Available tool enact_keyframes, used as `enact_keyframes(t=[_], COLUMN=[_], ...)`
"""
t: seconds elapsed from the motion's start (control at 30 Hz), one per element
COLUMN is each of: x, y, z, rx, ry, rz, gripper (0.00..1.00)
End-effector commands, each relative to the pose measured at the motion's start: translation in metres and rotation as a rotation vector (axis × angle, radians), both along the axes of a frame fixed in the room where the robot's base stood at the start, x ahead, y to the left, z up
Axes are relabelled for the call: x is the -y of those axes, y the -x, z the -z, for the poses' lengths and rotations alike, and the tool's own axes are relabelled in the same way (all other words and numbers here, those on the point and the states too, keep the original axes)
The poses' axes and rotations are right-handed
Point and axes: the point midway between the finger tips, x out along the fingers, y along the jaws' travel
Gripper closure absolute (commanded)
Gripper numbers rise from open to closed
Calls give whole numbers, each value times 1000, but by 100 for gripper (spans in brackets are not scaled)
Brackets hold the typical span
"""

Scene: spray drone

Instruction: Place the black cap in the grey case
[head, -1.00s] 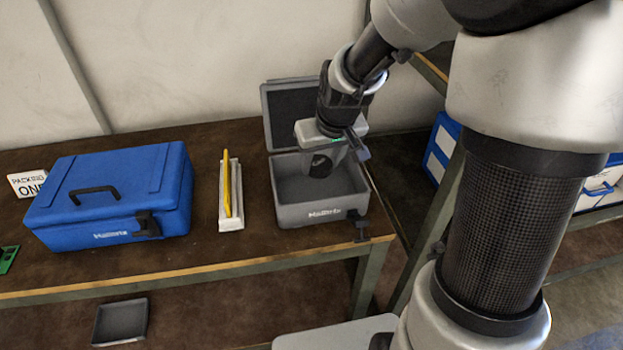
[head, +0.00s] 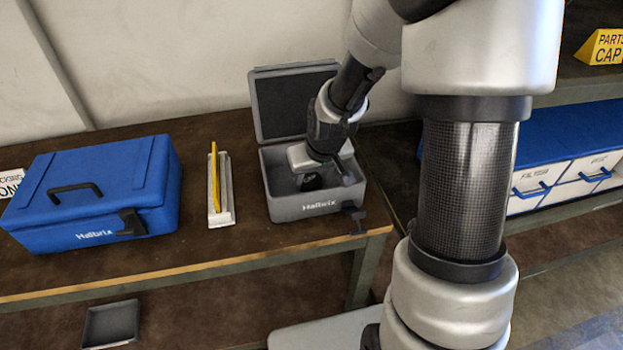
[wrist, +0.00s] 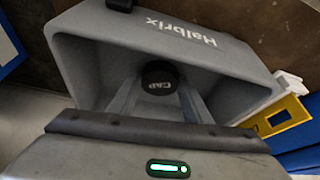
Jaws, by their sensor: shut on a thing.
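The grey case (head: 290,210) stands open on the bench in the head view, its lid (head: 295,103) tilted up at the back. In the wrist view its lettered wall (wrist: 215,55) shows upside down. My wrist covers part of the case interior. I cannot tell whether the cap touches the case floor.
A closed blue case (head: 95,200) stands at the left. A white tray with a yellow item (head: 217,185) lies between the two cases. A grey tray (head: 111,322) is on the lower level. Blue and white drawers (head: 545,185) stand at the right.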

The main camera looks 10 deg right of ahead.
Motion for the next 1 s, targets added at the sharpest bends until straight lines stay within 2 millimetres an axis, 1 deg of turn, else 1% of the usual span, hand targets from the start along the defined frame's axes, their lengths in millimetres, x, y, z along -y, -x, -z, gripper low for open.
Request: enact_keyframes(t=[0.13,0.27,0.3,0.37,0.4,0.63,0.77,0.87,1.0], x=[0,0,0,0,0,0,0,1,3], y=[0,0,0,0,0,0,1,5,16], z=[-1,4,1,1,1,1,-6,-20,-49], rx=[1,0,1,0,0,0,1,3,5], ry=[0,0,0,0,0,0,0,0,1], rz=[0,0,0,0,0,0,1,2,3], gripper=[77,77,49,39,37,37,37,37,37])
